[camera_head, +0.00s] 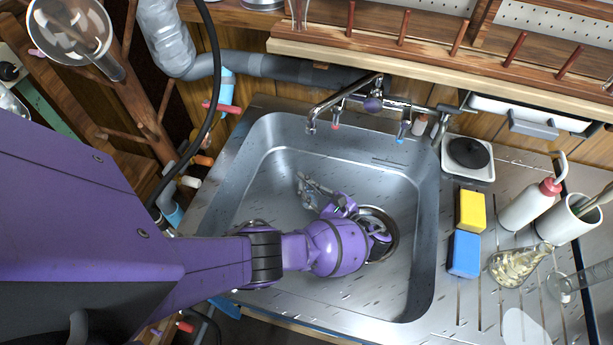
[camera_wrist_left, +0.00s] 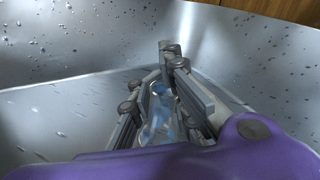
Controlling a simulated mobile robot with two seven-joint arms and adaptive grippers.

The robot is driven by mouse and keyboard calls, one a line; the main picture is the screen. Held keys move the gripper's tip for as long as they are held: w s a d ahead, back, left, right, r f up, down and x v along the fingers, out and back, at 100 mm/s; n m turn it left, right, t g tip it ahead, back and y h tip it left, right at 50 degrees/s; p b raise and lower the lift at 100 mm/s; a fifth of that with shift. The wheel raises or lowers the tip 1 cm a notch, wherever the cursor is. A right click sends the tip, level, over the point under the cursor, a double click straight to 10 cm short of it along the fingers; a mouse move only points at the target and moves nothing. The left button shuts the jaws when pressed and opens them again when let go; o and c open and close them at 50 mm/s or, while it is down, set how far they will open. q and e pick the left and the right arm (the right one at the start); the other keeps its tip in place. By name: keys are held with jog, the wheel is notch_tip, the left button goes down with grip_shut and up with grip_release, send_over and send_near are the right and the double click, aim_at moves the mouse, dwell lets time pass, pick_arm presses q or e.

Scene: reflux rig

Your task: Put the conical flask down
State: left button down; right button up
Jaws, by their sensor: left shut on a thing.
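My left gripper (camera_head: 316,190) reaches down into the steel sink (camera_head: 262,160), and my purple arm above it hides part of the view. In the left wrist view the gripper (camera_wrist_left: 172,95) is shut on a clear glass thing with a bluish tint, which I take as the conical flask (camera_wrist_left: 160,118). Only part of the glass shows between the fingers. In the head view I cannot make the held glass out. Whether it touches the sink floor I cannot tell. My right gripper is not in view.
A faucet (camera_head: 345,97) overhangs the sink's back edge. Right of the sink are a yellow sponge (camera_head: 471,210), a blue sponge (camera_head: 464,253), a glass flask with pale pieces (camera_head: 517,264), a wash bottle (camera_head: 528,205) and a white cup (camera_head: 567,222).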

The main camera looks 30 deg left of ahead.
aim_at(312, 192)
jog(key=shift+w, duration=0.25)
pick_arm(q)
jog(key=shift+f, duration=0.15)
jog(key=c, duration=1.6)
grip_release()
jog(key=shift+c, duration=0.2)
jog(key=shift+r, duration=0.2)
jog(key=v, duration=0.7)
jog(key=shift+d, duration=0.3)
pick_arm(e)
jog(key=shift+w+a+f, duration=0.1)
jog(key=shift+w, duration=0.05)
